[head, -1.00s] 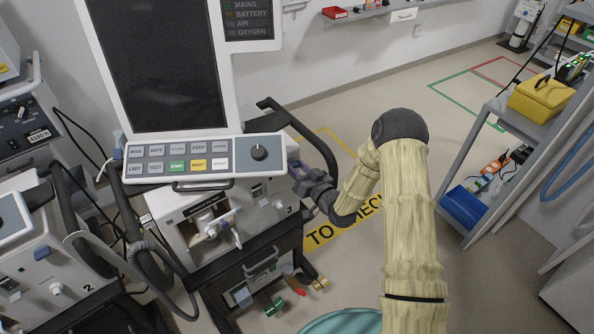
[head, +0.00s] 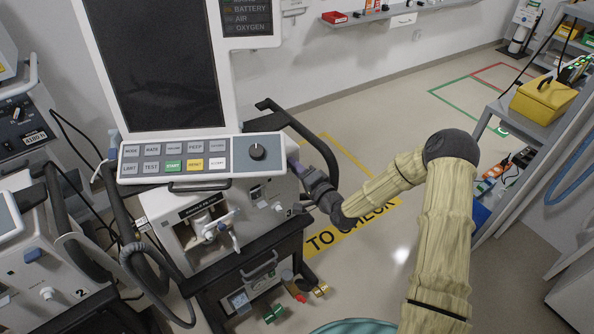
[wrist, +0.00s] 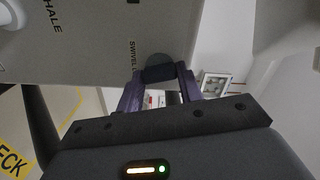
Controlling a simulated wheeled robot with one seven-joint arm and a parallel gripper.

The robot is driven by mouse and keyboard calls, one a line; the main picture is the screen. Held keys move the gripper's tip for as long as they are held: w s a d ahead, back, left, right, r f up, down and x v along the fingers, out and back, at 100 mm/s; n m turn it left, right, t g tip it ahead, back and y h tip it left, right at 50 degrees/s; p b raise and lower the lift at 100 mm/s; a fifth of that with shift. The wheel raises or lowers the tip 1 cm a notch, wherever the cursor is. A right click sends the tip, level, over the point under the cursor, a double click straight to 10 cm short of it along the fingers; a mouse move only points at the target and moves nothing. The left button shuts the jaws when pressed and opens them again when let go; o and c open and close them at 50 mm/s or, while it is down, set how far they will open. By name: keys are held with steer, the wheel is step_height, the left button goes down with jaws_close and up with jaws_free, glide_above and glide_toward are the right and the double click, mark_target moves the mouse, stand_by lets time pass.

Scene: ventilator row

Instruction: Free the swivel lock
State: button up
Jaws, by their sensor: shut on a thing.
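The swivel lock (wrist: 158,60) is a dark grey round knob on the side of the pale ventilator housing (wrist: 85,55), beside lettering that starts "SWIVEL". In the wrist view the purple fingers of my gripper (wrist: 160,76) stand on either side of the knob and are shut on it. In the head view my gripper (head: 303,171) is at the right side of ventilator 3 (head: 262,196), just below the control panel's right end. The knob itself is hidden in the head view.
A black rail (head: 318,142) curves round the ventilator's right side, close above my gripper. Ventilator 2 (head: 48,265) stands at the left. A grey shelf rack (head: 535,125) with a yellow case is at the right. The floor between is clear.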

steer(key=shift+m, duration=1.6)
steer(key=o, duration=1)
steer(key=b+v, duration=0.2)
steer(key=v, duration=1.5)
steer(key=shift+s+d, duration=0.1)
steer(key=shift+s, duration=0.05)
steer(key=shift+f, duration=0.1)
